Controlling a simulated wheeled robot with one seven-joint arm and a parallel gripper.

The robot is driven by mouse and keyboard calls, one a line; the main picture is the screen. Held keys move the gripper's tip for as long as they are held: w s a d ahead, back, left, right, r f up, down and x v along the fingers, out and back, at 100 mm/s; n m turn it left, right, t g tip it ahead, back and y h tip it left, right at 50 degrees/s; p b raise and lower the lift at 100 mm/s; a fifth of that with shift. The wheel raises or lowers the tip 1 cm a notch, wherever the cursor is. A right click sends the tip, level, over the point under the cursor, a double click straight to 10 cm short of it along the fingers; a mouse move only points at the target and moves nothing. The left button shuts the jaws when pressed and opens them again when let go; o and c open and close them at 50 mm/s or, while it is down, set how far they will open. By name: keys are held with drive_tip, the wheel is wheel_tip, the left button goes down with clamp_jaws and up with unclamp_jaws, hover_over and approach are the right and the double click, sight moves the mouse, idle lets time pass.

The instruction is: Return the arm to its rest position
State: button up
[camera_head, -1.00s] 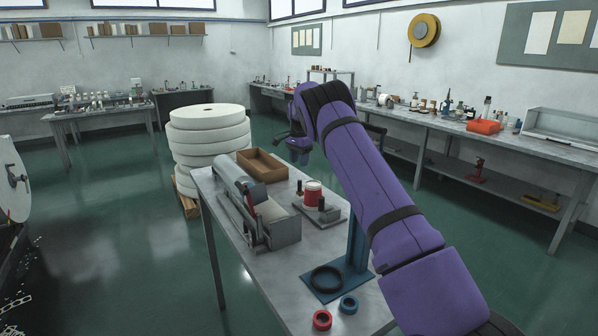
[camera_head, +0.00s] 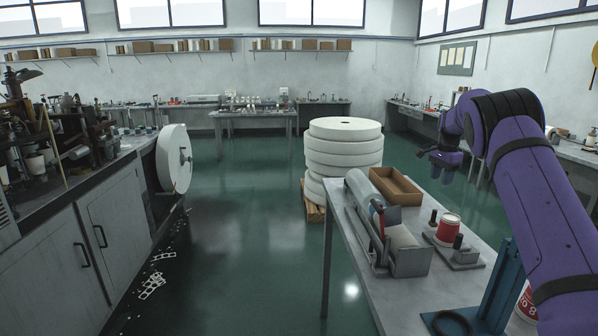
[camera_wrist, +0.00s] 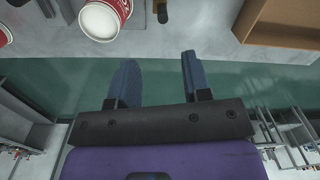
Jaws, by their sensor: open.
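My purple arm crosses the right side of the head view, bent at the elbow and raised. My gripper (camera_head: 428,153) hangs beyond the metal table, clear of everything. In the wrist view my gripper (camera_wrist: 157,62) shows two blue fingers spread apart, with nothing between them and green floor behind. A red and white cup (camera_head: 449,226) stands upright on a small metal fixture; it also shows in the wrist view (camera_wrist: 103,18). A second red and white cup (camera_head: 526,304) is partly hidden behind my arm.
The metal table (camera_head: 352,270) carries a grey cylinder device (camera_head: 385,225), an empty wooden tray (camera_head: 396,186) and a blue stand (camera_head: 505,285). White rolls (camera_head: 344,150) are stacked behind it. A machine cabinet (camera_head: 85,235) stands left. Green floor lies open between.

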drive_tip(key=s+a+r+n+t, duration=0.1)
drive_tip(key=s+a+r+n, duration=0.1)
drive_tip(key=s+a+r, duration=0.4)
drive_tip(key=s+a+r+n+t, duration=0.1)
drive_tip(key=s+a+r+n, duration=0.1)
drive_tip(key=s+r, duration=0.7)
drive_tip(key=s+a+r+n, duration=0.2)
drive_tip(key=s+a+r, duration=0.2)
drive_tip(key=s+r, duration=0.45)
drive_tip(key=s+a+f+n+t, duration=0.1)
drive_tip(key=s+a+n, duration=0.15)
drive_tip(key=s, duration=0.65)
drive_tip(key=s+a+n+t, duration=0.15)
drive_tip(key=s+a, duration=0.25)
drive_tip(key=s, duration=0.6)
drive_tip(key=s+a+f+n, duration=0.1)
drive_tip(key=s+f+n, duration=0.1)
drive_tip(key=s, duration=0.5)
drive_tip(key=s+a+f+n, duration=0.2)
drive_tip(key=s+f, duration=0.3)
drive_tip(key=s, duration=0.2)
drive_tip(key=shift+s+n, duration=0.15)
drive_tip(key=shift+n, duration=0.25)
